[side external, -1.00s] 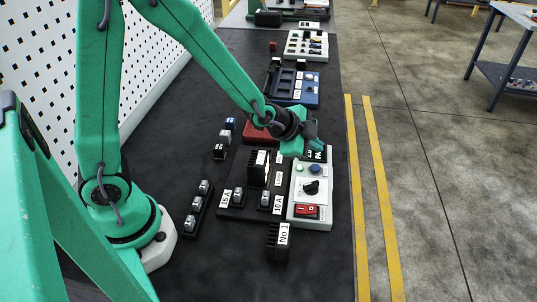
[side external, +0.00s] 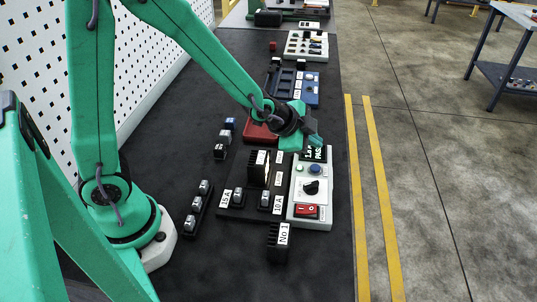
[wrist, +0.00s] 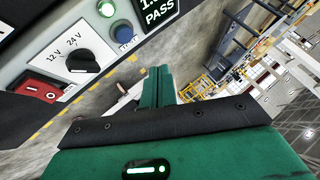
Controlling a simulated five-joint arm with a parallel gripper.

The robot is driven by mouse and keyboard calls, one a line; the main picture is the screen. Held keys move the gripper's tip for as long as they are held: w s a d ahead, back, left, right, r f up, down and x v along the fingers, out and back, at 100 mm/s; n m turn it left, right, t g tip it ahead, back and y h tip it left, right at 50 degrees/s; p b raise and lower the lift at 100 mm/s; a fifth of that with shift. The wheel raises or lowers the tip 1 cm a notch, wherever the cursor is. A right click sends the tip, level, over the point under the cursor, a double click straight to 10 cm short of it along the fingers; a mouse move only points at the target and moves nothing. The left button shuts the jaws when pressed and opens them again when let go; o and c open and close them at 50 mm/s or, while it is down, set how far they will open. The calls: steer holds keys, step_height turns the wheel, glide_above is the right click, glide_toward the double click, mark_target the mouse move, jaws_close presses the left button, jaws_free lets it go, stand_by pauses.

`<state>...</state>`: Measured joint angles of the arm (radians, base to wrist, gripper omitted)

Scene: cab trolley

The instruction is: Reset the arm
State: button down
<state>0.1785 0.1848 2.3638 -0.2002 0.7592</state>
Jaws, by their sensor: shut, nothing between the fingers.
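My green gripper (side external: 316,137) is raised beside the far end of the white control box (side external: 298,218), near its small display (side external: 315,153). In the wrist view my gripper's fingers (wrist: 158,86) are together with nothing between them. The display reads "PASS" in the wrist view (wrist: 158,12). The box's black knob (wrist: 82,52) points at 24 V.
A black board (side external: 232,212) with a dark block and fuse-like parts stands left of the box. A "No.1" block (side external: 272,243), a rack of parts (side external: 190,224), a red tray (side external: 254,138) and a blue unit (side external: 308,98) are near. The mat's right strip is clear.

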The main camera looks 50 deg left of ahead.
steer(key=s+a+r+n+g, duration=0.1)
steer(key=s+a+r+n, duration=0.1)
steer(key=s, duration=0.5)
steer(key=s+a+r+n+g+y, duration=0.1)
steer(key=s+a+r+n, duration=0.2)
steer(key=s+r+n, duration=0.2)
steer(key=s+a+r+n+g, duration=0.1)
steer(key=s+a+r+n, duration=0.2)
steer(key=s+r, duration=0.3)
steer(key=s, duration=0.3)
steer(key=shift+s+r+n+y, duration=0.3)
steer(key=shift+s+r+n, duration=0.05)
steer(key=shift+n, duration=0.05)
